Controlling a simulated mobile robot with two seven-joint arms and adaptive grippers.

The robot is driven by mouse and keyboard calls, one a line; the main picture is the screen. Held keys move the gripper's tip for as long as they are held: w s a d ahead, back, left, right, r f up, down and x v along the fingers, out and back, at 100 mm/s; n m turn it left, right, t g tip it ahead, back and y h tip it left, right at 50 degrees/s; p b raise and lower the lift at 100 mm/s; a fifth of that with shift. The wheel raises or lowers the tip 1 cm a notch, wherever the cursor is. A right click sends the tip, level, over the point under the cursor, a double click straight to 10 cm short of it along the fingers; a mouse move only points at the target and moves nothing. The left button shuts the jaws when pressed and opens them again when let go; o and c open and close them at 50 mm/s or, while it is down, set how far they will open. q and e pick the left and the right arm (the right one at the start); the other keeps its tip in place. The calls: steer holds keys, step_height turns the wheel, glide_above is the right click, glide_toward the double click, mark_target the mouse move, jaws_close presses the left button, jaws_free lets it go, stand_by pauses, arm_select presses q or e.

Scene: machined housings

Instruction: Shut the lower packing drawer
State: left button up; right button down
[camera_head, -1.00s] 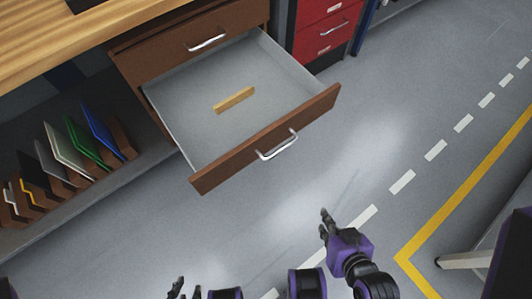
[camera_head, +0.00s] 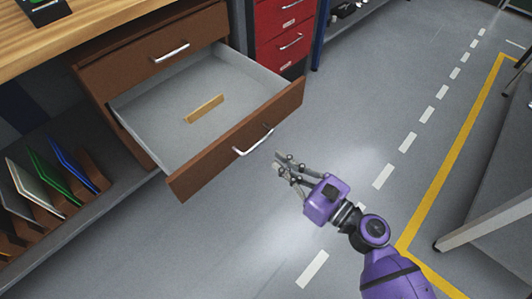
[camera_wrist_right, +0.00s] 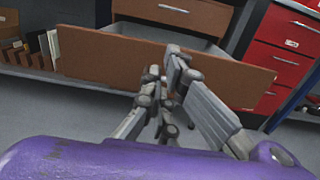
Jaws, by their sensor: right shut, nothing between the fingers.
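The lower packing drawer (camera_head: 240,140) is pulled well out of the wooden bench, with a brown front and a silver bar handle (camera_head: 253,142). A small tan wooden strip (camera_head: 204,109) lies on its grey floor. My right gripper (camera_head: 278,160) is shut and empty, just in front of the drawer front, near the right side of the handle and apart from it. In the right wrist view the fingers (camera_wrist_right: 165,75) show against the brown drawer front (camera_wrist_right: 105,60). My left gripper is out of view.
The upper drawer (camera_head: 150,55) above it is closed. A red drawer cabinet (camera_head: 283,35) stands to the right of the bench. Several upright coloured panels (camera_head: 50,175) stand on a shelf at left.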

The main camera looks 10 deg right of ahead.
mark_target(236, 131)
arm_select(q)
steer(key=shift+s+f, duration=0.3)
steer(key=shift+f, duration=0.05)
arm_select(e)
steer(key=x, duration=1.3)
steer(key=shift+a, duration=0.1)
